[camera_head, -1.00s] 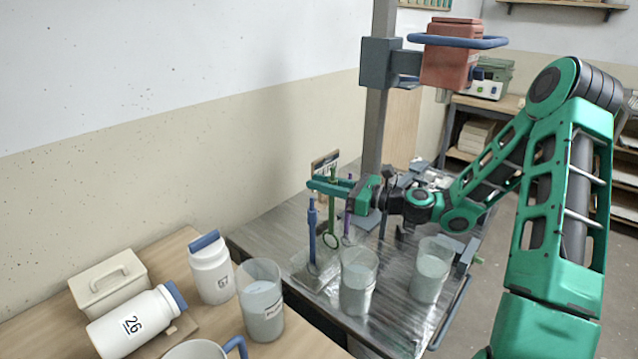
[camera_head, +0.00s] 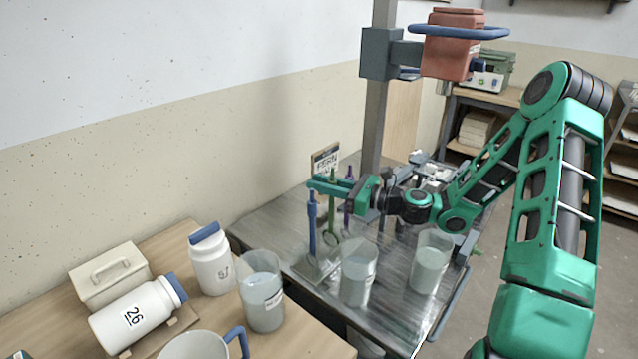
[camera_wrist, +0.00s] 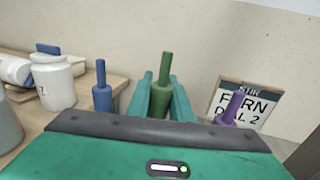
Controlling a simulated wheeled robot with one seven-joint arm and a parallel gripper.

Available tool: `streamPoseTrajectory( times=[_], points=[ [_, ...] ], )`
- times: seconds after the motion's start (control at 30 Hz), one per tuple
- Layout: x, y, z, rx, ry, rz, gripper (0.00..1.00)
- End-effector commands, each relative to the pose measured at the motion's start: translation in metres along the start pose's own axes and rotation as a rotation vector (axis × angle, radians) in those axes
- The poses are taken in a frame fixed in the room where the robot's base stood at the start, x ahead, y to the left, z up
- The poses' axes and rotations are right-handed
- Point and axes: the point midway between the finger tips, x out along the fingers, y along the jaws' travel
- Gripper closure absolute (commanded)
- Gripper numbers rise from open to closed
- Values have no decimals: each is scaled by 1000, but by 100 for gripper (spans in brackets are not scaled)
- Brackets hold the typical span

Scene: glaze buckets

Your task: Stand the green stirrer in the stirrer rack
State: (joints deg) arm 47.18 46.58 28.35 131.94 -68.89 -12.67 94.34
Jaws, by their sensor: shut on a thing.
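My gripper (camera_head: 325,187) is shut on the upper shaft of the green stirrer (camera_head: 332,207) and holds it upright, with its ring end down. In the wrist view the green stirrer (camera_wrist: 160,85) stands between my two fingers. The stirrer rack (camera_head: 318,270) is a low grey piece on the metal table, partly hidden. The blue stirrer (camera_head: 312,225) stands upright at it, left of the green one. The purple stirrer (camera_head: 348,205) stands on the other side. I cannot tell whether the green stirrer's lower end touches the rack.
Clear buckets (camera_head: 358,272) and (camera_head: 430,262) stand on the metal table (camera_head: 395,318) close to the rack. A sign (camera_head: 325,160) stands behind it. White bottles (camera_head: 212,262) and a box (camera_head: 110,272) are on the wooden table at left. A post (camera_head: 377,110) rises behind my gripper.

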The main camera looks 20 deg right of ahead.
Motion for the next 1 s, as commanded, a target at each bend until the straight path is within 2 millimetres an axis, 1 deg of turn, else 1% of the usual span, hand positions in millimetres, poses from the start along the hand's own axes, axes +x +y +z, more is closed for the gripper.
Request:
streamPoseTrajectory(
  times=[0.7, 1.0],
  points=[
    [0, 0, -18, 0, 0, 1, 100],
    [0, 0, -19, -1, 0, 1, 100]
  ],
)
